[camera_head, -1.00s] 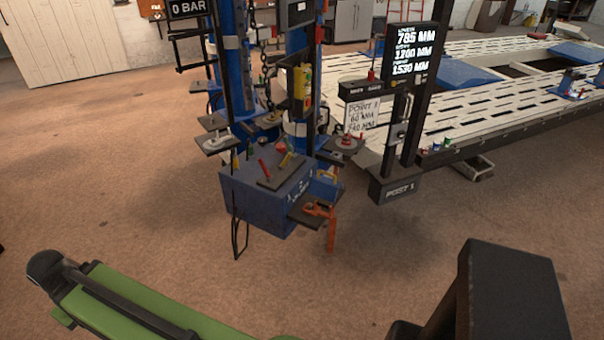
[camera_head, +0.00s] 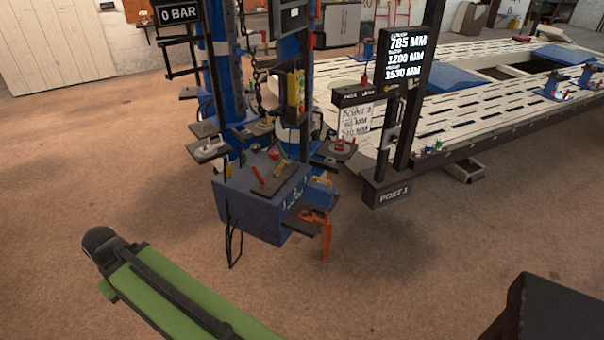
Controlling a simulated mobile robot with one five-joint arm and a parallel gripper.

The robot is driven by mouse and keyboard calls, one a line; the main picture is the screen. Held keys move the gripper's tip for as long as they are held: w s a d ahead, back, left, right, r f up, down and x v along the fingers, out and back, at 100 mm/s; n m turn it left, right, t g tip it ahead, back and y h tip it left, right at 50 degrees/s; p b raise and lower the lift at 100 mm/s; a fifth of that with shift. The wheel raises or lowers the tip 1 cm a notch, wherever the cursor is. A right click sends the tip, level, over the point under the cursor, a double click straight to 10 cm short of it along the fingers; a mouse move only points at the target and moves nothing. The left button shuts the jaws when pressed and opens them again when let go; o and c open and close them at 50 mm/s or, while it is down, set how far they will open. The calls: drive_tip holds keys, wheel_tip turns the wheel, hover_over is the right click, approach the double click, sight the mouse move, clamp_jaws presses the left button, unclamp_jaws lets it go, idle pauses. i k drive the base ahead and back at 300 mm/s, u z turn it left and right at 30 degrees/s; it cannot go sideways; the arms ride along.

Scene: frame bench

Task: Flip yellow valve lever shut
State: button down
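A small yellow lever (camera_head: 281,168) stands tilted on a dark plate (camera_head: 274,184) on top of a blue box (camera_head: 247,209), left of the middle of the picture. A red lever (camera_head: 257,174) is on the same plate, just to its left. At this size I cannot tell the yellow lever's exact setting. My green and black arm link shows at the lower left, well apart from the box. The fingers of my gripper are not seen.
An orange clamp (camera_head: 318,220) hangs at the box's front right. A black post (camera_head: 386,190) with a display (camera_head: 402,56) stands to the right. A slotted white platform (camera_head: 460,95) lies behind. The brown floor (camera_head: 100,160) in front and left is clear.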

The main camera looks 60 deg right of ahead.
sight(277, 172)
drive_tip(key=z, duration=0.3)
drive_tip(key=i, duration=1)
drive_tip(key=u, duration=0.15)
